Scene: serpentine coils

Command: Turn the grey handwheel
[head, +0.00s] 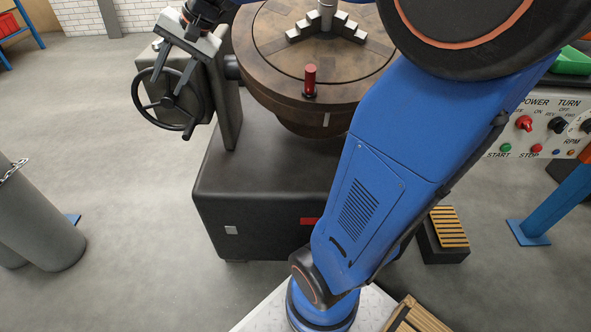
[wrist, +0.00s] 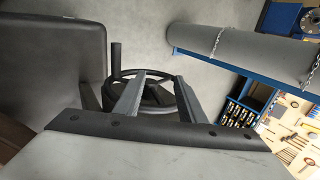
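The handwheel (head: 167,102) is dark, with a round rim, spokes and a crank handle (head: 189,130) at its lower right. It sits on the grey machine's left side in the head view. In the wrist view the handwheel (wrist: 153,93) shows beyond and between my fingers, with its crank handle (wrist: 116,60) standing up at the left. My gripper (head: 169,83) is open, with its two fingers apart and pointing at the wheel. In the wrist view my gripper (wrist: 160,77) has nothing clamped between its fingers. I cannot tell whether a fingertip touches the wheel.
A round brown table (head: 270,70) with a red knob (head: 310,78) sits on the dark machine base (head: 265,190), right of the wheel. A control panel (head: 540,128) is at the right.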

